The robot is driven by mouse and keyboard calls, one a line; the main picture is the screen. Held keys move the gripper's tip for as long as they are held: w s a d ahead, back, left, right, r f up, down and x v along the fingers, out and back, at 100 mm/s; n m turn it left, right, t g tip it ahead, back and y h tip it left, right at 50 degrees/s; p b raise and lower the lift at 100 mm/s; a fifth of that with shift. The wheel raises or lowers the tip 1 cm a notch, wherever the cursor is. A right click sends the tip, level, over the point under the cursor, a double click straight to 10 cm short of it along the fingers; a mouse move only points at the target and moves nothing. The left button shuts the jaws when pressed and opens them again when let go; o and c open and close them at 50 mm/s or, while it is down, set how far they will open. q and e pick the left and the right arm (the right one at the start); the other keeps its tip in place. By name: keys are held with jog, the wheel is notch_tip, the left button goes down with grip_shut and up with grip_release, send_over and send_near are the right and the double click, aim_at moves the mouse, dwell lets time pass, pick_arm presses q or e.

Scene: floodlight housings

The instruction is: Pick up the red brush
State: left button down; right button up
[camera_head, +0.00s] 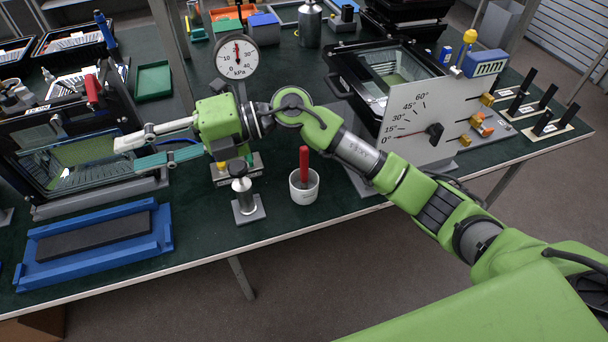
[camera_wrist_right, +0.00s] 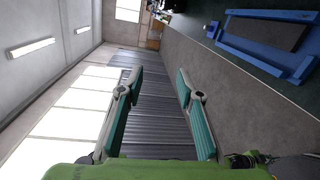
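The red brush (camera_head: 304,163) stands upright in a small white cup (camera_head: 304,192) near the front edge of the table. Its red handle shows above the rim and its lower end is hidden in the cup. My right gripper (camera_head: 128,154) reaches in from the right, above and well to the left of the brush, with its fingers pointing left. Its two fingers are spread, with nothing between them. In the right wrist view the gripper (camera_wrist_right: 159,80) is also open and empty, and the brush does not show there. My left gripper is not in view.
A floodlight housing (camera_head: 41,178) stands behind the right gripper. A metal post on a base (camera_head: 250,214) stands just left of the cup. A blue tray (camera_head: 157,246) lies at the front left. A dial gauge (camera_head: 237,56) and an angle-scale plate (camera_head: 410,112) stand nearby.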

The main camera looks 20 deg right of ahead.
jog(key=w+d+f+n+h, duration=0.2)
jog(key=d+f+h, duration=0.3)
jog(key=f+h, duration=0.15)
jog(key=m+h, duration=0.3)
jog(key=h, duration=0.7)
send_over(304, 148)
jog(key=shift+a+f, duration=0.2)
jog(key=shift+d+f, duration=0.2)
jog(key=shift+d, duration=0.1)
notch_tip(304, 148, down, 8)
jog(key=shift+r+p, duration=0.1)
jog(key=shift+p, duration=0.85)
jog(key=shift+a+f+p, duration=0.1)
jog(key=shift+f+p, duration=0.3)
jog(key=shift+f, duration=0.15)
notch_tip(304, 148, down, 4)
jog(key=shift+r+p, duration=0.2)
jog(key=shift+p, duration=0.5)
jog(key=shift+f, duration=0.35)
grip_shut()
